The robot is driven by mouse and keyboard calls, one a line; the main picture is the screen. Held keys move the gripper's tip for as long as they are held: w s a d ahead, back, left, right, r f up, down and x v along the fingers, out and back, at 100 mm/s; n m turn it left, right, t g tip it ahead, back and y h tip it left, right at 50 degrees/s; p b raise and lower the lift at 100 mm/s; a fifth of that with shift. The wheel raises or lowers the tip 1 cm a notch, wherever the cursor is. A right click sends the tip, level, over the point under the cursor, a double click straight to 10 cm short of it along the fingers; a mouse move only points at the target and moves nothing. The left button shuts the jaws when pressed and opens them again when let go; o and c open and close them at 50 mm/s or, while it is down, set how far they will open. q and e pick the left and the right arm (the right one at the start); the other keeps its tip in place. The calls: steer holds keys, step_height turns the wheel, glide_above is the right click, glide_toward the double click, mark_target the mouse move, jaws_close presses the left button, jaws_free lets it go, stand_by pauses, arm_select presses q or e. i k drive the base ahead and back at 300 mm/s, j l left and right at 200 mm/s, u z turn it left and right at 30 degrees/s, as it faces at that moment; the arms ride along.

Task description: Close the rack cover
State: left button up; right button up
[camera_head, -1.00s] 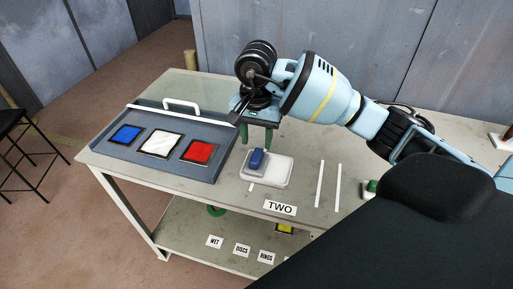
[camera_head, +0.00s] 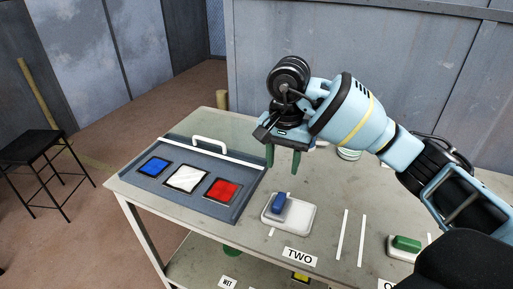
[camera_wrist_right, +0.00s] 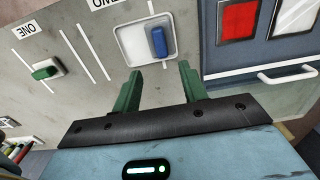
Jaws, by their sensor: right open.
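The rack (camera_head: 232,212) is a blue-grey tray at the table's left end, with blue, white and red square panels in it. A white bar and raised white handle (camera_head: 210,142) run along its back edge; a clear, glassy sheet (camera_head: 205,126) appears to extend behind them. The panels look uncovered. The rack (camera_wrist_right: 225,58) and handle (camera_wrist_right: 288,75) also show at upper right in the right wrist view. My right gripper (camera_head: 283,165) has green fingers, open and empty, pointing down above the table, right of the handle and apart from it. My left gripper is out of view.
A white tray (camera_head: 299,217) with a blue block (camera_head: 279,203) stands right of the rack. A green block (camera_head: 407,243) sits farther right, near white strips. A black stool (camera_head: 32,150) stands at left. Bare table lies between my fingers and the white tray.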

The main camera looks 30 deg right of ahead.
mark_target(194, 138)
steer(key=i+l+u, duration=0.3)
steer(key=i, duration=0.15)
steer(key=i+l+u, duration=0.3)
steer(key=i, duration=0.15)
